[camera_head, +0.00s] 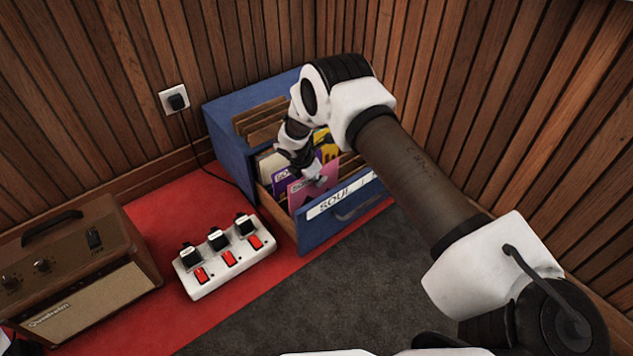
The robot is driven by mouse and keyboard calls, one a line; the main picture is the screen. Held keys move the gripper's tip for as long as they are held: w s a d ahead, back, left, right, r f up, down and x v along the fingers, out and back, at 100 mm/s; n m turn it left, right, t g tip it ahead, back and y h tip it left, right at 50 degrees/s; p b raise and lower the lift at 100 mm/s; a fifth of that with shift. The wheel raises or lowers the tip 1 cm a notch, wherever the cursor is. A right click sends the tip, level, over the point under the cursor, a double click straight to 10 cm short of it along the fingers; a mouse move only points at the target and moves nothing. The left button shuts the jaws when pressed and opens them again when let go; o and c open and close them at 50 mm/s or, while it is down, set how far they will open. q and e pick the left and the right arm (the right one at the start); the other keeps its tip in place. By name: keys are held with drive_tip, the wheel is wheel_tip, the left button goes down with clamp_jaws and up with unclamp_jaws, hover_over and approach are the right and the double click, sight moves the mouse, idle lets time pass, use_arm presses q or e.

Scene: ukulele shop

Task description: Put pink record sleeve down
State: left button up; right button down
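The pink record sleeve (328,172) stands in the open drawer of the blue record cabinet (232,150), just behind the drawer front labelled "SOUL" (352,203). My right gripper (317,179) reaches down into the drawer from above. Its fingers are at the upper edge of the pink sleeve, with a fingertip in front of the sleeve's face, and it looks shut on the sleeve. The lower part of the sleeve is hidden by the drawer front.
Purple and yellow sleeves (326,146) stand close behind the pink one. Wood-panelled walls (480,90) close in behind and right.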

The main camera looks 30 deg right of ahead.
drive_tip(key=shift+f, duration=0.6)
drive_tip(key=c, duration=1.3)
unclamp_jaws()
drive_tip(key=p+v, duration=0.2)
drive_tip(key=v, duration=0.2)
drive_tip(key=p+v, duration=0.2)
drive_tip(key=v, duration=0.2)
drive_tip(key=p+v, duration=0.2)
drive_tip(key=v, duration=0.2)
drive_tip(key=shift+d+r, duration=0.3)
drive_tip(key=shift+r, duration=0.05)
drive_tip(key=shift+a+r, duration=0.25)
drive_tip(key=shift+r, duration=0.1)
drive_tip(key=shift+s+f, duration=0.1)
